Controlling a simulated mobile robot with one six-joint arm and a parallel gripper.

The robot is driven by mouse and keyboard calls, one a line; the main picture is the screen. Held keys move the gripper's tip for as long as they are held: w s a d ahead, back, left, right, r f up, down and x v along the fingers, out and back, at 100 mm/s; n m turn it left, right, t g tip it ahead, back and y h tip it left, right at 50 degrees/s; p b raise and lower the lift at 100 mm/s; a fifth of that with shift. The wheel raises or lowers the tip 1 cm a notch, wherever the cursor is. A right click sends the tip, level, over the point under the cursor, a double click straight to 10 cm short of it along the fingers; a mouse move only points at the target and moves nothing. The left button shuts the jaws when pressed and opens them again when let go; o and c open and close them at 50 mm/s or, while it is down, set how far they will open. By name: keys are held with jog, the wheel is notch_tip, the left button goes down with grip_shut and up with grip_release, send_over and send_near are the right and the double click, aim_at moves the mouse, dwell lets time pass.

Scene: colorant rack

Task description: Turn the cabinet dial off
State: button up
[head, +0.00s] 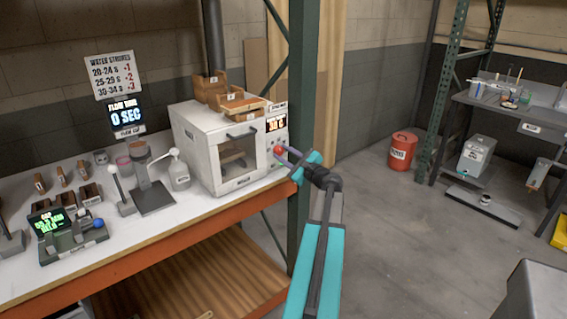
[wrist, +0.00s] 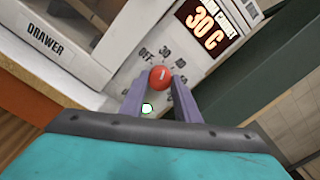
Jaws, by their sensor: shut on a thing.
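The white cabinet (head: 222,148) stands on the bench, with a glass-fronted door and a control panel at its right. The panel display reads 30 C in the wrist view (wrist: 205,30). The red dial (wrist: 160,77) has a white mark, with "OFF", "30" and a partly hidden further number printed around it. The dial also shows in the head view (head: 279,150). My gripper (wrist: 160,84) has its two purple fingers on either side of the dial and is shut on it. In the head view my gripper (head: 288,152) reaches the panel from the right.
A lit white-green button (wrist: 147,108) sits just below the dial. Wooden boxes (head: 218,90) stand on top of the cabinet. A pump bottle (head: 179,172) and a stand (head: 150,185) are left of it. A green rack post (head: 302,110) rises close to my arm.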

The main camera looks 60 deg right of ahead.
jog(key=shift+w+f+n+b, duration=0.1)
jog(key=shift+n+b, duration=1.6)
jog(key=shift+b, duration=1)
jog(key=shift+f+n+b, duration=0.1)
jog(key=shift+n+b, duration=1.6)
jog(key=shift+b, duration=0.95)
jog(key=n+b, duration=0.2)
jog(key=b, duration=0.1)
jog(key=shift+r+n+y, duration=0.15)
jog(key=shift+n+y, duration=0.15)
jog(key=shift+b, duration=0.45)
jog(key=shift+r+n, duration=0.2)
jog(key=shift+n, duration=0.3)
jog(key=o, duration=1)
jog(key=shift+f, duration=0.1)
jog(key=shift+o, duration=0.2)
jog(key=shift+f+b, duration=0.1)
jog(key=shift+b, duration=0.2)
